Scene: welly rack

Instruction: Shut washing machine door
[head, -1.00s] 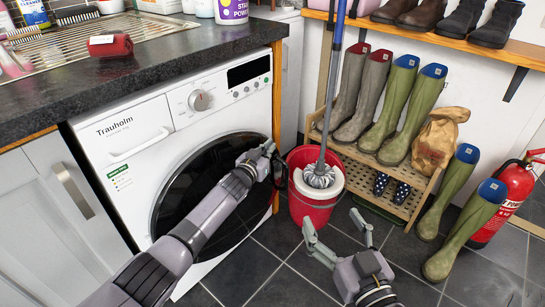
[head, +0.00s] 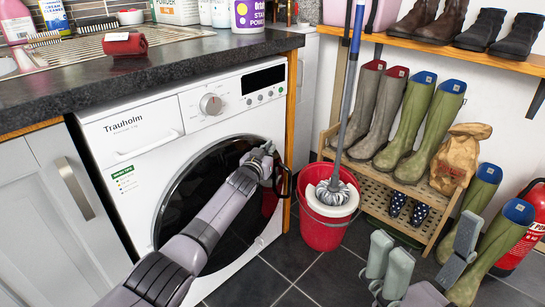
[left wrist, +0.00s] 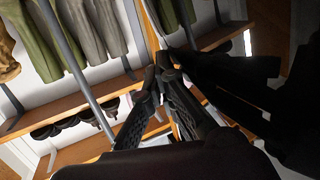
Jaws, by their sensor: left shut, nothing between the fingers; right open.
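The white washing machine (head: 150,152) stands under the dark worktop in the head view. Its round, dark-glass door (head: 200,183) lies close to the machine's front; I cannot tell whether it is latched. My left arm crosses in front of the glass. My left gripper (head: 267,152) is shut and empty at the door's right edge, by a dark curved part there; contact is unclear. In the left wrist view its dark fingers (left wrist: 168,85) are together. My right gripper (head: 425,252) is open and empty at the lower right, away from the machine.
A red bucket (head: 322,234) with a mop stands just right of the machine. Wellies (head: 435,130) stand on a low rack (head: 445,215) behind it. A fire extinguisher (head: 535,222) is at the far right. Dark floor tiles in front are clear.

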